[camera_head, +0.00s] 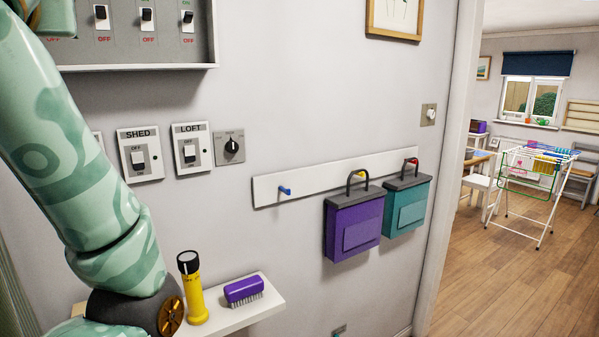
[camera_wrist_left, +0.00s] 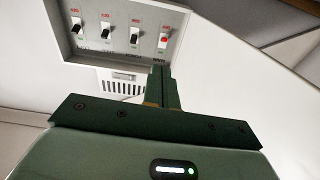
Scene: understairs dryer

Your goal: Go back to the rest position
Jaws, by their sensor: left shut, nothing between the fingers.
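My left gripper (camera_wrist_left: 162,90) shows in the left wrist view with its dark green fingers together and nothing between them. It points at the wall just beside the grey switch panel (camera_wrist_left: 123,42), and I cannot tell whether it touches anything. In the head view my pale green patterned left arm crosses the left side, and its gripper is not visible there. The switch panel (camera_head: 130,53) shows in part at the top left with red OFF labels under its switches. My right gripper is in neither view.
A small shelf (camera_head: 240,313) near my left arm bears a yellow torch (camera_head: 195,295) and a purple brush (camera_head: 243,290). SHED (camera_head: 140,154) and LOFT (camera_head: 191,147) switches are on the wall. Purple (camera_head: 354,226) and teal (camera_head: 408,207) boxes hang from a rail.

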